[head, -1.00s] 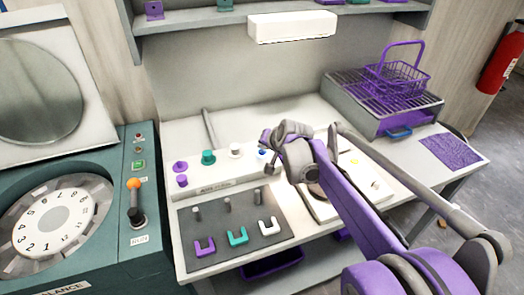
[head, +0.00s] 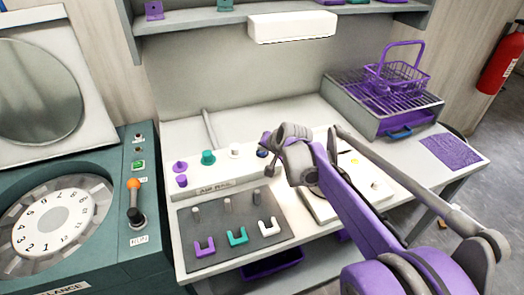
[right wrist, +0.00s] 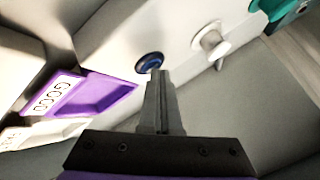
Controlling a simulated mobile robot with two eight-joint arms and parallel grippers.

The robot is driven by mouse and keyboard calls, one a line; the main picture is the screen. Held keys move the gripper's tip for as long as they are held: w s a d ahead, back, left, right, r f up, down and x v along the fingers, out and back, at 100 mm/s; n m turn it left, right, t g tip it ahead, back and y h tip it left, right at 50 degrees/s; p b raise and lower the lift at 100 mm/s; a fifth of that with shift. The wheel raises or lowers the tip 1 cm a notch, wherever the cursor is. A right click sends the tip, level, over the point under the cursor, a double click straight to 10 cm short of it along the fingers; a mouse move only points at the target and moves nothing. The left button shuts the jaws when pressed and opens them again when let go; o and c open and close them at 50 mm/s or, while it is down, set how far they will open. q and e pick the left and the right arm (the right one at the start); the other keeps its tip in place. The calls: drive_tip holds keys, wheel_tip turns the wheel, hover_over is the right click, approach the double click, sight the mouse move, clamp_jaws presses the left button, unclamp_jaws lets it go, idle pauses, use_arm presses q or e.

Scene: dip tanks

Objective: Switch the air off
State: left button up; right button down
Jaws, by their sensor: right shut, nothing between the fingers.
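The air rail (head: 214,188) is a pale raised block on the bench. Purple, teal and white fittings stand along it, with a round dark-blue button (head: 262,153) at their right. In the right wrist view the blue button (right wrist: 150,62) sits in a dark ring on the pale face. My right gripper (right wrist: 158,78) is shut and empty, its tips right by the button's lower edge. I cannot tell whether they touch it. In the head view the right gripper (head: 271,152) is at the rail and partly hides the button's surroundings. My left gripper is out of view.
A grey board (head: 216,230) with pegs and coloured U-shaped pieces lies in front of the rail. A purple tray marked GOOD (right wrist: 92,94) is beside the gripper. A purple wire basket (head: 397,78) stands at the back right. A teal machine (head: 112,245) stands left.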

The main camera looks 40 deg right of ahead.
sight(263, 154)
drive_tip(key=shift+r, duration=0.35)
drive_tip(key=shift+r+p, duration=0.15)
drive_tip(key=shift+p, duration=0.2)
wheel_tip(263, 154, up, 6)
drive_tip(key=p, duration=0.4)
drive_tip(key=shift+p, duration=0.35)
